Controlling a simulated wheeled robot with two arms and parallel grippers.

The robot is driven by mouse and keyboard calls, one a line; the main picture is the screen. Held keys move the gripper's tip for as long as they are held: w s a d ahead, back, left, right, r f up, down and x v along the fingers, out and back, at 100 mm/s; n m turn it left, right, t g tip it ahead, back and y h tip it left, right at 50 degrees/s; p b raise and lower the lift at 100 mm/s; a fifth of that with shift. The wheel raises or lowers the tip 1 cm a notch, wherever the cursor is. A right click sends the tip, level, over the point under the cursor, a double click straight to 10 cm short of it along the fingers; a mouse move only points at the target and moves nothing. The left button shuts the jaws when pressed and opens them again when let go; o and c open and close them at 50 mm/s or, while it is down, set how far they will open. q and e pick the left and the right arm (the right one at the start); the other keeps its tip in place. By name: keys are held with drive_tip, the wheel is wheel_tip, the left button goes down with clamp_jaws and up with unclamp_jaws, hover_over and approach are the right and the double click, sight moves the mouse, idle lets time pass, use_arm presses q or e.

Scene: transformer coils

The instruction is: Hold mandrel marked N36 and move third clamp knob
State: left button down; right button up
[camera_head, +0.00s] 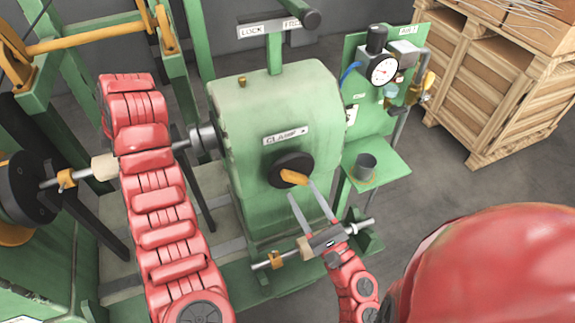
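The clamp knob (290,171) is a black disc with an orange handle on the front of a green housing, under a "CLAMP" label. My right gripper (301,190) is open just below it, its two grey fingers spread and pointing up at the orange handle; I cannot tell whether they touch it. A metal mandrel (52,182) with an orange collar and a tan block runs from a black disc at left towards the housing. My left arm crosses in front of it. No N36 mark is readable.
Another metal shaft (363,226) with an orange collar lies low behind my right wrist. A green panel with a gauge (384,70) and a small shelf (385,178) with a dark cup (366,167) stand at right. A wooden crate (478,110) is at the back right.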

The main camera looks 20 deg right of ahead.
drive_tip(key=a+v, duration=0.1)
drive_tip(key=v, duration=0.8)
drive_tip(key=shift+s+d, duration=0.2)
drive_tip(key=shift+d, duration=0.2)
drive_tip(key=n+g+y, duration=0.2)
drive_tip(key=n+y, duration=0.1)
drive_tip(key=n, duration=0.4)
approach(292, 172)
drive_tip(key=shift+w+a, duration=0.25)
drive_tip(key=shift+w, duration=0.8)
drive_tip(key=shift+w+a, duration=0.3)
drive_tip(key=shift+w, duration=0.8)
drive_tip(key=shift+w+a, duration=0.25)
drive_tip(key=shift+w, duration=0.8)
drive_tip(key=shift+c, duration=0.3)
clamp_jaws()
